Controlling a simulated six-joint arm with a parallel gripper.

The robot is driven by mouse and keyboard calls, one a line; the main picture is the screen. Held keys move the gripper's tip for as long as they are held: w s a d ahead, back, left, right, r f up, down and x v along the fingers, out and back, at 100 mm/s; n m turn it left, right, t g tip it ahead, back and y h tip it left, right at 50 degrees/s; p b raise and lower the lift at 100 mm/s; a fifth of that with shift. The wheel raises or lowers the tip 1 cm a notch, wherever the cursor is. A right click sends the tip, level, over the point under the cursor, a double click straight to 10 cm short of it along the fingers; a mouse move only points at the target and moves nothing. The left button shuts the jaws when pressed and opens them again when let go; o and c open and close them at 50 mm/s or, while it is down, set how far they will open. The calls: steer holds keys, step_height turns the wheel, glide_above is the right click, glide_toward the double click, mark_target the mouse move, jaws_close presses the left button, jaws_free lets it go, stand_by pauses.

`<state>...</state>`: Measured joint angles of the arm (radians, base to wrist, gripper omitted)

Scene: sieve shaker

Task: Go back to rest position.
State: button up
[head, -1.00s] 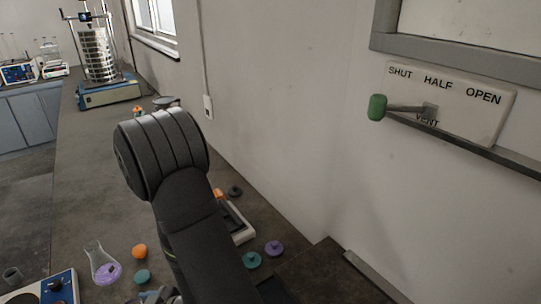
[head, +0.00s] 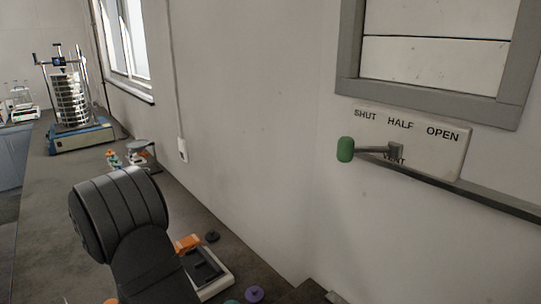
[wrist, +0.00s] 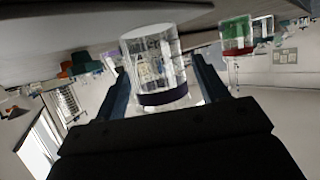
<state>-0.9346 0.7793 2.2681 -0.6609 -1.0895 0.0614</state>
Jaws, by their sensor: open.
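My gripper (wrist: 163,88) shows in the wrist view with its two dark fingers apart. A clear cylindrical vessel (wrist: 154,65) with a dark band appears between or just beyond the fingers; I cannot tell its distance, and no finger visibly grips it. The wrist picture looks upside down, with the bench surface (wrist: 60,30) along the top. In the head view only my dark arm shows, rising over the bench at lower left; the gripper is hidden there.
The sieve shaker (head: 70,95) stands at the back of the bench. A wall panel (head: 440,152) marked SHUT, HALF, OPEN has a green-knobbed lever (head: 346,149) toward SHUT. A tray-like device (head: 208,272), an orange piece (head: 188,243) and a dark knob (head: 212,236) lie right of my arm.

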steer(key=v, duration=1)
steer(key=shift+d+r, duration=0.15)
steer(key=shift+d, duration=0.15)
steer(key=x, duration=1.2)
steer(key=shift+a+f, duration=0.1)
steer(key=shift+f, duration=0.1)
step_height(320, 180, up, 3)
steer(key=shift+f, duration=0.1)
steer(key=shift+r, duration=0.95)
steer(key=w+d+r, duration=0.7)
steer(key=d, duration=0.3)
steer(key=w+a+r+m+t+h, duration=0.1)
steer(key=w+r+m+t+h, duration=0.1)
steer(key=w+r+m+t, duration=0.2)
steer(key=w+a+r+m+t+h, duration=0.1)
steer(key=w+r+m+t, duration=0.4)
steer(key=w, duration=0.8)
steer(key=shift+r+h, duration=0.5)
steer(key=shift+r, duration=1.15)
